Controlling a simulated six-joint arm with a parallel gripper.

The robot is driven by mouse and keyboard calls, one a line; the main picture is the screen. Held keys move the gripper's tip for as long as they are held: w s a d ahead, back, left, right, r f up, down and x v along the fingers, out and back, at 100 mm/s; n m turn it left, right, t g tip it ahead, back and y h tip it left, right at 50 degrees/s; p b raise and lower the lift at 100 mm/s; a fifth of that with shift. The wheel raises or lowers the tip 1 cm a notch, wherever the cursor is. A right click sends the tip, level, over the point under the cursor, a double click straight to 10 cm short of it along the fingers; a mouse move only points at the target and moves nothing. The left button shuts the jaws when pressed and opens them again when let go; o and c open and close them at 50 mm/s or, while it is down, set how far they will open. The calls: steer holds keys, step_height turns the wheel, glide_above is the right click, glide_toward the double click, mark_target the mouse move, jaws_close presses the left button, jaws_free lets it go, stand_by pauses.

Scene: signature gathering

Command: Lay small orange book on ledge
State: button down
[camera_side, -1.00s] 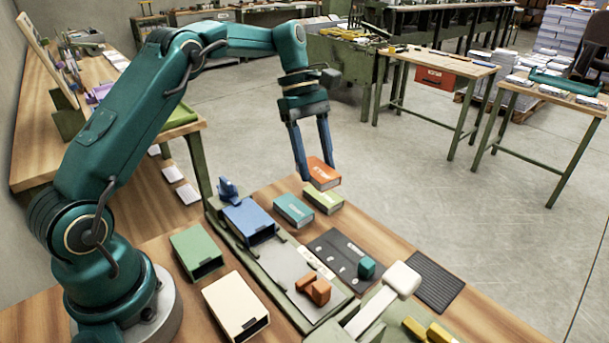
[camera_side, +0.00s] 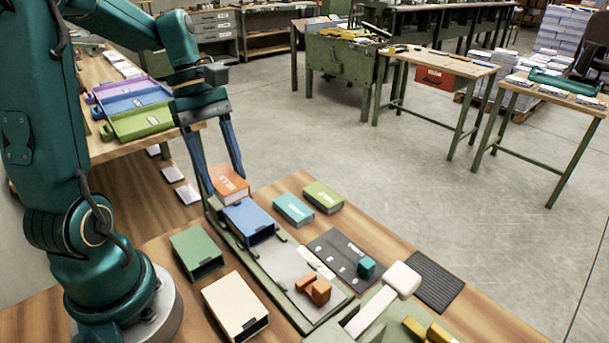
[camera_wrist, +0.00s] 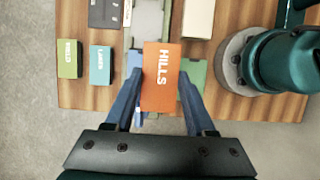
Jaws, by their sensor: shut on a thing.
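The small orange book (camera_side: 230,184), lettered HILLS in the wrist view (camera_wrist: 160,92), is held between the two fingers of my gripper (camera_side: 227,180). My gripper is shut on it. In the side view the book is just behind the blue case (camera_side: 248,221), at the far left end of the long green-framed bed (camera_side: 262,262). I cannot tell if it touches anything below. In the wrist view it covers most of the blue case (camera_wrist: 134,64). I cannot tell which surface is the ledge.
A teal book (camera_side: 294,209) and a lime book (camera_side: 323,197) lie right of the blue case. A green case (camera_side: 196,252) and a cream case (camera_side: 235,305) lie in front. A dark board (camera_side: 345,255) and orange blocks (camera_side: 314,290) are farther right.

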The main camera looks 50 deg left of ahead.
glide_above(287, 266)
steer(key=a, duration=0.2)
steer(key=f, duration=0.6)
steer(key=shift+d+f, duration=0.2)
steer(key=shift+f, duration=2.15)
steer(key=shift+f, duration=0.1)
steer(key=shift+c, duration=1.2)
jaws_free()
steer(key=v, duration=1.1)
steer(key=s+d+r+m+t+y, duration=0.2)
steer(key=s+m, duration=0.5)
steer(key=m, duration=1.1)
steer(key=r+t+y, duration=0.1)
steer(key=t+y, duration=0.1)
steer(key=t, duration=0.1)
steer(key=shift+s+d+r+t, duration=0.15)
steer(key=shift+s+r+t, duration=0.05)
steer(key=shift+s+t, duration=0.1)
